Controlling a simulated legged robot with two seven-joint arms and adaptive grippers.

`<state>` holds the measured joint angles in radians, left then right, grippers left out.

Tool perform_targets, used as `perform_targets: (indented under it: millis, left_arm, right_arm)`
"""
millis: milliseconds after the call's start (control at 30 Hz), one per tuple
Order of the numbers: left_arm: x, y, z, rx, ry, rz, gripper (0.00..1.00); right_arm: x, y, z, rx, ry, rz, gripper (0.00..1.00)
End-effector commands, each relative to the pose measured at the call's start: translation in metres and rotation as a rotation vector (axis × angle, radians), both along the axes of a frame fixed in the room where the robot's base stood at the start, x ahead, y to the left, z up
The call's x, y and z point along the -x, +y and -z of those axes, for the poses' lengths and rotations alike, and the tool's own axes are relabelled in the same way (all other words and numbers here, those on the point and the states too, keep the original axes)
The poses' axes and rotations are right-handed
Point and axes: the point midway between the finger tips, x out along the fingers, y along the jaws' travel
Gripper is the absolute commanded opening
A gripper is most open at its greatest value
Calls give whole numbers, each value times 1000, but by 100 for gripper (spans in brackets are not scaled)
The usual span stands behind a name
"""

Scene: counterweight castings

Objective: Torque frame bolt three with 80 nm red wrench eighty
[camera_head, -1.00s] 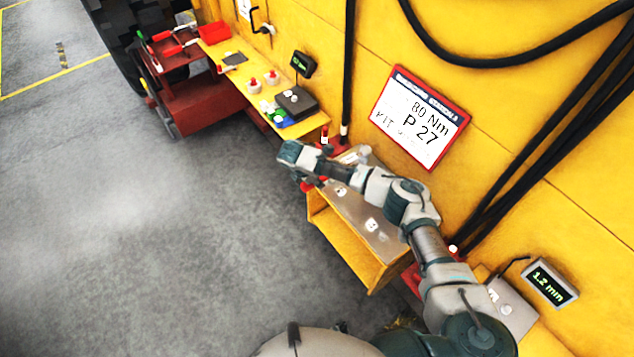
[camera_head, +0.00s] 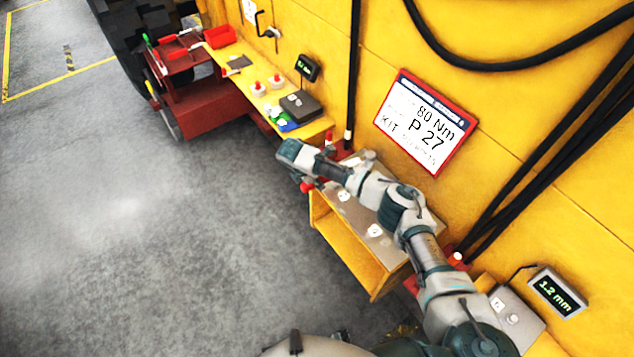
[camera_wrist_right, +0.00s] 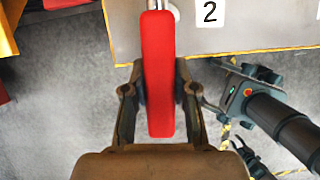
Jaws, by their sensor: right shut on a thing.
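My right gripper (camera_head: 309,184) is above the far left end of a shelf stand with a grey top (camera_head: 392,247). In the right wrist view its two fingers (camera_wrist_right: 160,95) are shut on a long red handle (camera_wrist_right: 158,50). A bit of bright metal shows at the handle's far end, over the grey top. The rest of the tool is out of the picture, and its marking cannot be read. A white label "2" (camera_wrist_right: 209,13) lies right of the handle. No frame bolt can be told apart clearly.
A wall sign (camera_head: 424,122) reads 80 Nm, P 27, KIT. A display (camera_head: 557,293) reads 1.2 mm. A red cart (camera_head: 190,88) stands far left. The grey floor is open left of the stand.

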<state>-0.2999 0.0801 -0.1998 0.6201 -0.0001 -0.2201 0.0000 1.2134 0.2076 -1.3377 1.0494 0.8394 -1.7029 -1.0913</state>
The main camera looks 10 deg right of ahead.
Motion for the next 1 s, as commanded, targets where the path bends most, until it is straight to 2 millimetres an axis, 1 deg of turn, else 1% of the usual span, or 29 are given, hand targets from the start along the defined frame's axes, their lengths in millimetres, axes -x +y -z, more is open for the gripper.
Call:
perform_targets:
  millis: [33,600,1000]
  left_arm:
    - [0,0,3,0,1,0,40]
    - [3,0,20,0,4,0,40]
    - [3,0,23,0,4,0,40]
  right_arm:
    - [-2,1,1,-1,-3,6,0]
    - [-16,5,0,-1,-3,71,0]
    - [-18,6,-1,-2,-2,87,0]
